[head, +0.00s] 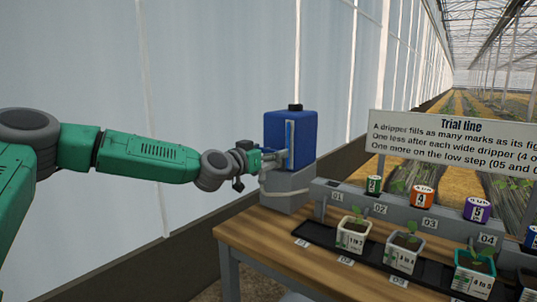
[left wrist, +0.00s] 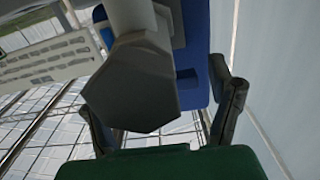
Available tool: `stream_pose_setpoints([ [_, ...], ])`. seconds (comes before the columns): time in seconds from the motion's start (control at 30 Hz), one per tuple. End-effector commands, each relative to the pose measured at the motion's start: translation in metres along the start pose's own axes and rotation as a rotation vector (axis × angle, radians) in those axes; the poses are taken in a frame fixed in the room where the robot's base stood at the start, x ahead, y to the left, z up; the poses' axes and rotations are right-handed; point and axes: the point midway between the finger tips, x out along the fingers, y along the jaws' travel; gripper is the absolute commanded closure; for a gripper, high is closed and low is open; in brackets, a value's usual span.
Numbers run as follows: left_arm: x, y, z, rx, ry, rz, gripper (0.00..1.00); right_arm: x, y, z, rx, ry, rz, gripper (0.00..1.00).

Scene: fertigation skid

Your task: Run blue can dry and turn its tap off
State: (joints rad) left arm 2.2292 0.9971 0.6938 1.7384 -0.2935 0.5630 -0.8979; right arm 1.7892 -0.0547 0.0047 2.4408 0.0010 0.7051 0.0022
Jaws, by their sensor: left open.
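The blue can (head: 306,140) has a black cap and a pale upright strip on its front. It stands upright on a grey block (head: 290,190) at the table's far left end. My left gripper (head: 268,160) is open at the can's front, low down, and hides the tap area there. In the left wrist view, a grey faceted part (left wrist: 130,85) lies between my open fingers, with the blue can (left wrist: 197,45) behind it. I cannot tell whether that part is the tap or whether the fingers touch it. The liquid level is too small to read.
A sign titled "Trial line" (head: 450,140) stands over a grey stepped rail (head: 400,212) with numbered, coloured drippers. Several potted seedlings, one of them in a white pot (head: 352,236), stand in a black tray (head: 318,234) on the wooden table (head: 250,240). A pale wall runs behind.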

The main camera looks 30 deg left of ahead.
Motion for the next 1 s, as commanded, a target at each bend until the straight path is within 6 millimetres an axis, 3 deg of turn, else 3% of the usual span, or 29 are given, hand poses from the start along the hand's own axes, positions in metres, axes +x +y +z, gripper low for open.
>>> stream_pose_setpoints([
  [0.1, 0.000, -0.001, 0.000, -0.001, 0.000, 0.000, 0.24, 0.000, 0.000, 0.000, 0.000, 0.000, 0.000, 0.60],
  [0.13, 0.000, -0.001, 0.000, -0.001, 0.000, 0.000, 0.31, 0.000, 0.000, 0.000, 0.000, 0.000, 0.000, 0.60],
  [0.27, 0.000, -0.002, 0.001, -0.001, 0.000, -0.001, 0.75, 0.000, 0.000, 0.000, 0.000, 0.000, 0.000, 0.60],
  [0.63, 0.001, 0.000, -0.001, -0.002, -0.002, -0.035, 0.75, -0.010, 0.000, -0.001, 0.000, 0.000, 0.000, 0.60],
  [1.0, 0.002, 0.002, -0.004, 0.002, -0.005, -0.276, 0.75, -0.057, 0.001, -0.003, 0.000, 0.000, 0.000, 0.60],
])
